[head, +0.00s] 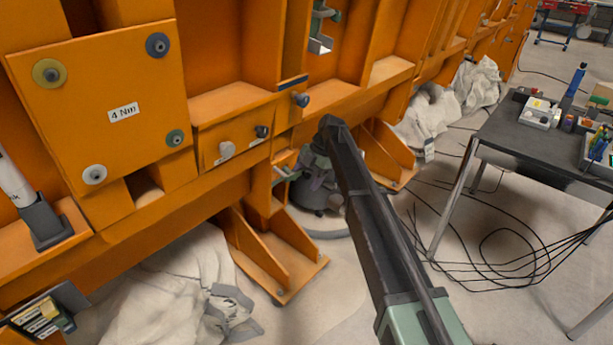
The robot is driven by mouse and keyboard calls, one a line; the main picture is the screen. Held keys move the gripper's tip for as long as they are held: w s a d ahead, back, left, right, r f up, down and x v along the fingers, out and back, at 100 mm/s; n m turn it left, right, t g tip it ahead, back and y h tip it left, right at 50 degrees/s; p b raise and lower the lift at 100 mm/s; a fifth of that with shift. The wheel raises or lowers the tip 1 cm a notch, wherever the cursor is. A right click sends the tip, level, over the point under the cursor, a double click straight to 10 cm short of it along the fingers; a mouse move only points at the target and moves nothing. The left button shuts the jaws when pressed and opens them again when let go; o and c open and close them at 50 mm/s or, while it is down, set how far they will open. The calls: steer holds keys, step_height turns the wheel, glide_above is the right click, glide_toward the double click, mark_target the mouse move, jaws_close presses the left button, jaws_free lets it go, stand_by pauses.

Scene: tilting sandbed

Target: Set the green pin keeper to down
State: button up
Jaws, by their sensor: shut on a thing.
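A small grey-green pin keeper (285,173) sticks out from the side of an orange upright, below the beam and left of my arm's end. My gripper (302,170) is at its right end, small and partly hidden by my own dark arm link. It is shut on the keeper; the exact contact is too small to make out. Whether the keeper points up or down cannot be told clearly. Another grey-green fitting (323,14) sits higher on the frame, apart from my gripper.
The orange frame (225,95) fills the left, with a bolted "4 Nm" plate (105,85) and several knobs. Its foot bracket (275,262) stands below. White sacks (185,285) lie on the floor. A dark table (515,135) with small items stands right, with loose cables beneath.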

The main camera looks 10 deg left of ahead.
steer(key=shift+a+f, duration=0.1)
steer(key=shift+a, duration=0.1)
stand_by(0.4)
steer(key=shift+w+r+p, duration=0.25)
steer(key=shift+r+p, duration=0.35)
steer(key=shift+p, duration=0.25)
steer(key=p+v, duration=0.6)
steer(key=v, duration=0.1)
steer(key=shift+d, duration=0.2)
